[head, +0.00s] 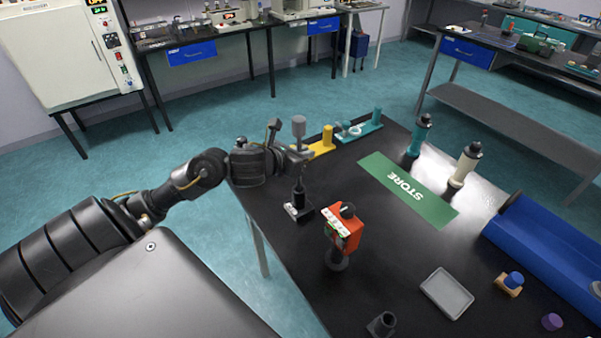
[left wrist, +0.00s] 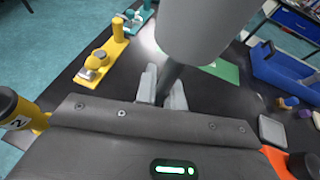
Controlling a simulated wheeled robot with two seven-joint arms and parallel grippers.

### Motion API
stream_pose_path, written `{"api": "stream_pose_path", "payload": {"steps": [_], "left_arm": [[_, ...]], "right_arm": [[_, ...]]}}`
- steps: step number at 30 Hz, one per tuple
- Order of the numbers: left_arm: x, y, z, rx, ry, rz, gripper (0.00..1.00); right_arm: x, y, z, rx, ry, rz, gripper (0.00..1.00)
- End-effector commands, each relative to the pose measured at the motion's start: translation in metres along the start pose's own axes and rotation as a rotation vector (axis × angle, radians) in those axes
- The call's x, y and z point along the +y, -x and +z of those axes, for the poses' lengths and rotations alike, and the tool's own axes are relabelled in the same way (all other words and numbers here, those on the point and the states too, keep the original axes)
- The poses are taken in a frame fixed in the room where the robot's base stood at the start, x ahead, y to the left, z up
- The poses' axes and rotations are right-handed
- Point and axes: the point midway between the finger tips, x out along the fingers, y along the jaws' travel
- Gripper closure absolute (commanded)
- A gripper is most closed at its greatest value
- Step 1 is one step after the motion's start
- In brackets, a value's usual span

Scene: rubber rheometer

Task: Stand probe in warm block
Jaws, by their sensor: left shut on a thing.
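My left gripper (head: 301,156) is shut on the probe, over the left part of the black table. The probe has a grey cylindrical head (head: 299,126) above the fingers; in the left wrist view this head (left wrist: 205,28) is large and close. Its thin dark shaft (left wrist: 170,82) passes between the two pale fingertips (left wrist: 161,90). Below the gripper stands a dark upright piece on a small silver-edged base (head: 298,212); whether the probe's lower end touches it I cannot tell. No part is clearly labelled as the warm block. My right gripper is not in view.
An orange device (head: 343,232) with a black knob stands close to the right. Yellow (head: 322,146) and teal (head: 360,133) holders are behind.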

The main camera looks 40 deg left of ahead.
Motion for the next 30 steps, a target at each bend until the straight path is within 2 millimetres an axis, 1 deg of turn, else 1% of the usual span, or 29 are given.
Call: {"api": "stream_pose_path", "payload": {"steps": [1,3,10,15,18,27,30], "left_arm": [[0.000,-0.004,-0.010,0.002,0.006,0.000,1.00],[0.000,-0.006,-0.016,0.000,0.003,0.001,1.00],[0.001,-0.009,-0.023,0.000,0.000,0.001,1.00],[0.001,-0.019,-0.047,0.003,0.005,0.001,1.00],[0.001,-0.022,-0.056,0.001,0.002,0.002,1.00],[0.002,-0.023,-0.059,-0.001,-0.001,0.004,1.00],[0.002,-0.024,-0.061,-0.001,-0.002,0.004,1.00]], "right_arm": [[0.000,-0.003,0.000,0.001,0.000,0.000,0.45],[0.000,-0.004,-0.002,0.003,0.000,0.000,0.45],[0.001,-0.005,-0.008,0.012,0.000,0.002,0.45],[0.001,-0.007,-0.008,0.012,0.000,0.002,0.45],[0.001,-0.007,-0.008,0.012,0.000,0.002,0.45],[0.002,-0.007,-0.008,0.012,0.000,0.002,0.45],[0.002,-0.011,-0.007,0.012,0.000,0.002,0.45]]}}
